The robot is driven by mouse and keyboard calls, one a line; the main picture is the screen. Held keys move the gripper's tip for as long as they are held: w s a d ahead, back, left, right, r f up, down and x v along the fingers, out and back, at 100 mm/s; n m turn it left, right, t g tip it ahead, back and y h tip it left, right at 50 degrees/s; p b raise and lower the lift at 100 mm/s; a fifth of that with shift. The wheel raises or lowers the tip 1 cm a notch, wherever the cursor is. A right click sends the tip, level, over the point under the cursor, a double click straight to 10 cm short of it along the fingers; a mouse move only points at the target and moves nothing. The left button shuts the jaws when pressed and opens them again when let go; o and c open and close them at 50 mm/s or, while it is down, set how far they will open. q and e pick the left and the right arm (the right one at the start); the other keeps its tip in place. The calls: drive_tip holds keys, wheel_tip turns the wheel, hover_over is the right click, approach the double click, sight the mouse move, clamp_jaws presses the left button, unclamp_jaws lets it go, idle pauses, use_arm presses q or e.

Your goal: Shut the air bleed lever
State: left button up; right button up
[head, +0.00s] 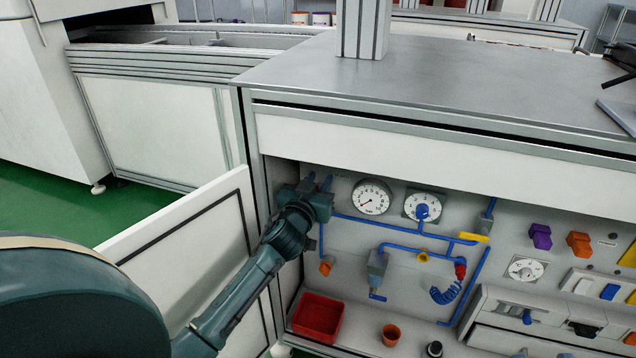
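An open cabinet bay under the grey worktop shows a panel with blue air pipes (378,226). No label marks the air bleed lever, so I cannot tell which handle it is. A yellow lever (473,238) sits at the upper right of the pipes. A small yellow handle (423,256) is on the middle pipe, and an orange piece (325,268) is at the lower end of the left pipe. My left gripper (318,183) is at the panel's upper left, above that orange piece. Its fingertips look apart, with nothing visible between them. My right gripper is out of view.
The open white door (185,245) stands left of the bay, beside my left arm. Two gauges (372,196) are right of the gripper. A red bin (318,317) and an orange pot (391,334) stand on the bay floor. Switches and a drawer unit are at right.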

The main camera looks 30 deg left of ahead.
use_arm(q)
clamp_jaws()
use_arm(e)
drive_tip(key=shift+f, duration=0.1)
